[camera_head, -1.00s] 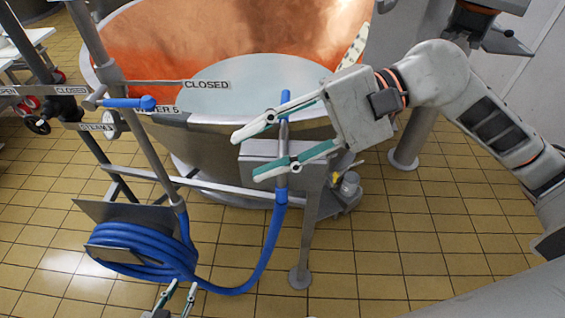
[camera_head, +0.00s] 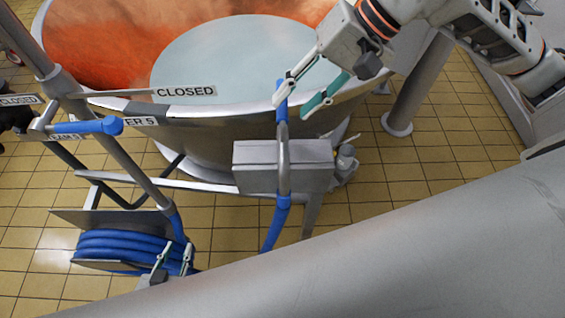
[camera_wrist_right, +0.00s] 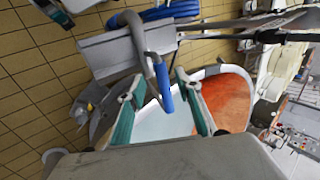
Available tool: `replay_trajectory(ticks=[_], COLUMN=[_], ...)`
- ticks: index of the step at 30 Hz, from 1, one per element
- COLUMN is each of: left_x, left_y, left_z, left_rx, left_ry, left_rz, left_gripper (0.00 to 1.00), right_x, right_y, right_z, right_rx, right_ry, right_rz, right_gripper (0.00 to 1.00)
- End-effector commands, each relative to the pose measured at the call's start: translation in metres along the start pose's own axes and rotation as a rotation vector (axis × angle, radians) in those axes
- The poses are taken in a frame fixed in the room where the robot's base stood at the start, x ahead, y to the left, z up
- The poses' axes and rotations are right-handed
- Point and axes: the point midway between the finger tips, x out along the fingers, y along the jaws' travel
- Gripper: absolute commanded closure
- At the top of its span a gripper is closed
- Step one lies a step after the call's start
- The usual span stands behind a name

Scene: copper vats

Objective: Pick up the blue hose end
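The blue hose end (camera_head: 281,99) points upward, on a curved grey metal pipe (camera_head: 283,160) in front of the copper vat. The blue hose (camera_head: 274,228) continues below the pipe. My right gripper (camera_head: 291,108) is open at the blue tip, one finger close beside it and the other apart to the right. In the right wrist view the hose end (camera_wrist_right: 164,88) shows between the two spread fingers of the right gripper (camera_wrist_right: 159,80); I cannot tell whether either finger touches it.
The copper vat (camera_head: 95,45) stands behind, with a grey box (camera_head: 285,168) at its front. A blue-handled valve (camera_head: 88,126) and pipes stand at left. The coiled blue hose (camera_head: 115,245) hangs on its holder. A large grey surface hides the lower right.

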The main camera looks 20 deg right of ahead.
Motion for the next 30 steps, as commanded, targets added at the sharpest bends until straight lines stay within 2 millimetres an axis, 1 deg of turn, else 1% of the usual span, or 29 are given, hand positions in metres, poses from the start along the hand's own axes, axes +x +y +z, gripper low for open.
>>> replay_trajectory(ticks=[6,9,12,18,19,20,21,22,23,30], left_x=[-0.003,-0.002,-0.002,-0.002,-0.002,-0.002,-0.002,-0.002,-0.002,-0.002], left_y=[-0.002,-0.004,-0.005,-0.005,-0.005,-0.005,-0.005,-0.005,-0.005,-0.005], left_z=[-0.009,-0.016,-0.020,-0.021,-0.021,-0.021,-0.021,-0.021,-0.021,-0.018], left_rx=[0.001,0.002,0.003,0.003,0.003,0.003,0.003,0.003,0.003,0.002], left_ry=[0.007,0.017,0.024,0.027,0.026,0.026,0.026,0.026,0.026,0.022], left_rz=[-0.002,-0.004,-0.006,-0.006,-0.006,-0.006,-0.006,-0.006,-0.006,-0.006], left_gripper=[0.72,0.72,0.72,0.72,0.72,0.72,0.72,0.72,0.72,0.72], right_x=[0.031,0.041,0.046,0.047,0.047,0.047,0.047,0.047,0.047,0.046], right_y=[-0.003,-0.003,-0.003,-0.003,-0.003,-0.003,-0.003,-0.003,-0.002,-0.003], right_z=[0.002,0.001,0.001,0.001,0.001,0.001,0.001,0.001,0.001,0.000], right_rx=[0.001,0.001,0.001,0.000,0.000,0.000,0.001,0.000,0.001,0.000], right_ry=[-0.005,-0.004,-0.001,0.000,-0.001,-0.001,-0.001,-0.001,-0.001,0.000], right_rz=[-0.001,-0.001,-0.001,-0.001,-0.001,-0.001,-0.001,-0.001,-0.001,-0.002], right_gripper=[0.66,0.66,0.66,0.66,0.71,0.79,0.89,0.97,1.00,1.00])
